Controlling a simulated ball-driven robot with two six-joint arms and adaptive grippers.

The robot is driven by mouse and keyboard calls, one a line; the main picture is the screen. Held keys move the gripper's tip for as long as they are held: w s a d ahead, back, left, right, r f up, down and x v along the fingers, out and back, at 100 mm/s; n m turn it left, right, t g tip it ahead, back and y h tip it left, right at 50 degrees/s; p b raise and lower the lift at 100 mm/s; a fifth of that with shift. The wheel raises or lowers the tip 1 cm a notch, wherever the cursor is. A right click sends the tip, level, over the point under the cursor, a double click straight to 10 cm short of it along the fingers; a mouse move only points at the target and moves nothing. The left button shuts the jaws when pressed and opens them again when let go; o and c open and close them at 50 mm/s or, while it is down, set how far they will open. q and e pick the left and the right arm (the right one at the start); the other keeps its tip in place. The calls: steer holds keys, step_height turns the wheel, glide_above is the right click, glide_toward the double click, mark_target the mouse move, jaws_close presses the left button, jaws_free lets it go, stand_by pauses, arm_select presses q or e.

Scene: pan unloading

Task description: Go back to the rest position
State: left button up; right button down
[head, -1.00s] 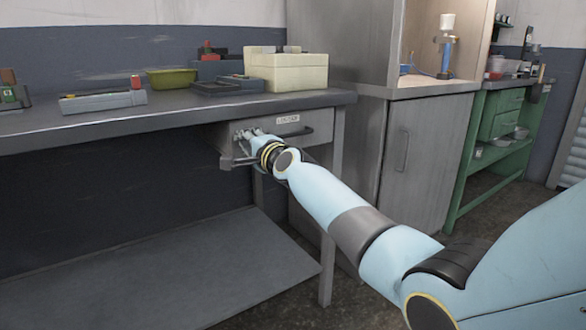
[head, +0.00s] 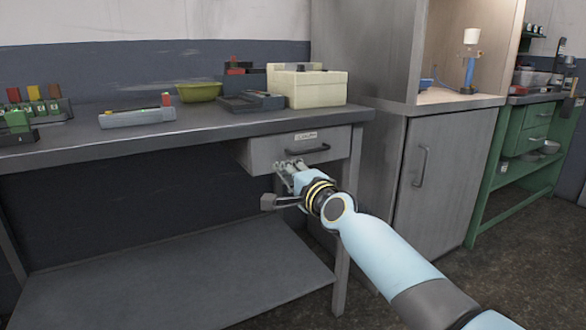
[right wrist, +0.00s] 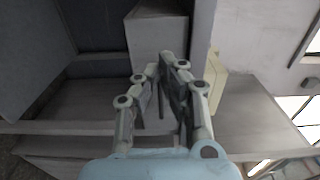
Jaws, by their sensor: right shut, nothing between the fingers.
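My right gripper (head: 287,168) is in front of the workbench, just below the closed drawer (head: 270,152) with its dark handle. It is shut and empty. In the right wrist view my right gripper (right wrist: 165,72) shows with its fingertips together and nothing between them. My left gripper is not in the head view.
The workbench (head: 200,136) holds a green bowl (head: 199,92), a cream box (head: 308,88), dark trays (head: 250,102) and a grey rack (head: 137,117). A grey cabinet (head: 440,190) stands to the right, with a green bench (head: 512,150) beyond. A lower shelf (head: 180,285) lies under the workbench.

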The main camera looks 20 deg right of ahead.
steer(key=s+d+f+n+g+h+p, duration=0.15)
steer(key=s+f+g, duration=0.25)
steer(key=s+f, duration=1.15)
steer(key=s+d+f+n+g+p, duration=0.1)
steer(key=s+f+n+g+p, duration=0.3)
steer(key=s+f, duration=1.15)
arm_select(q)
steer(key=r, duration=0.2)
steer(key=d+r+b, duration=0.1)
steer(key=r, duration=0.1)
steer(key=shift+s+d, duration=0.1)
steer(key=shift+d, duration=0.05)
arm_select(e)
steer(key=s+d+f+n+g, duration=0.1)
steer(key=s+f+n+g, duration=0.2)
steer(key=s, duration=0.9)
steer(key=s+d+f+n+g, duration=0.1)
steer(key=s+f+n+g, duration=0.2)
steer(key=s+f, duration=0.5)
steer(key=s+d+f+n+g+h, duration=0.1)
steer(key=s+f+n+g, duration=0.2)
steer(key=s, duration=1.4)
step_height(320, 180, down, 3)
steer(key=n, duration=0.2)
steer(key=shift+f+n+g, duration=0.2)
steer(key=shift+n+g, duration=0.1)
steer(key=shift+n, duration=0.05)
steer(key=shift+s, duration=0.1)
